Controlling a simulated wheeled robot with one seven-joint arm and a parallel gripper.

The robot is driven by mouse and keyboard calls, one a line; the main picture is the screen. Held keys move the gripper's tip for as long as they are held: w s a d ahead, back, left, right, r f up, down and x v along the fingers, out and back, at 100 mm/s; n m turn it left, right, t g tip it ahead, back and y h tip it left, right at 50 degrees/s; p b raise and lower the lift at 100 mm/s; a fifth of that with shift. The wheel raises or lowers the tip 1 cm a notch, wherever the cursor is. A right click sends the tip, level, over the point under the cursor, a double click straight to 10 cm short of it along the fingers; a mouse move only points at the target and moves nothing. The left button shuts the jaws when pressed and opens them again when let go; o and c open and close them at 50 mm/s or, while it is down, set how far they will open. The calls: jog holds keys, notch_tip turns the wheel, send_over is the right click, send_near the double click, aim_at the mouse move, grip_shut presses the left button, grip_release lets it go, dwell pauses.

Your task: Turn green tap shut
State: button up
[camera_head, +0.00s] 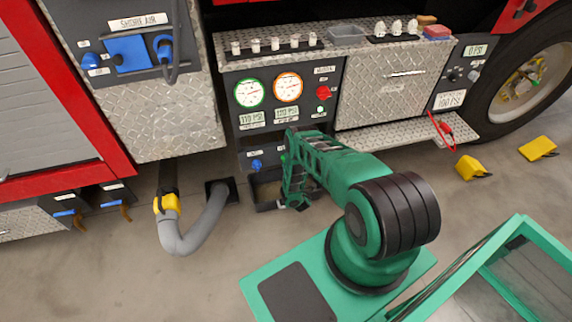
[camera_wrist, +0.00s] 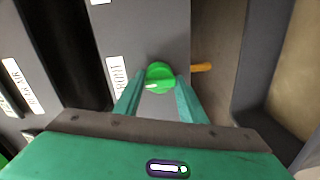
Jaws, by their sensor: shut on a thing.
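The green tap (camera_wrist: 160,76) is a round green knob with a pale mark on its face, set on a grey panel in the wrist view. My gripper (camera_wrist: 160,88) reaches to it with one teal finger on each side, and the fingers are shut on the knob. In the head view my gripper (camera_head: 288,160) is at the low part of the pump panel, and my arm hides most of the tap there. A short orange spout or handle (camera_wrist: 202,67) sticks out to the right of the tap.
A blue knob (camera_head: 257,164) sits left of my gripper. A red knob (camera_head: 323,92) and two gauges are higher on the panel (camera_head: 262,70). A dark tray (camera_head: 266,190) lies below. A grey hose (camera_head: 196,228) bends across the floor at left. Yellow chocks (camera_head: 472,167) stand at right.

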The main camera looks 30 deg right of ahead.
jog(key=shift+w+a+r, duration=0.1)
jog(key=o, duration=1)
jog(key=v, duration=1)
jog(key=shift+s, duration=0.4)
jog(key=shift+s, duration=0.1)
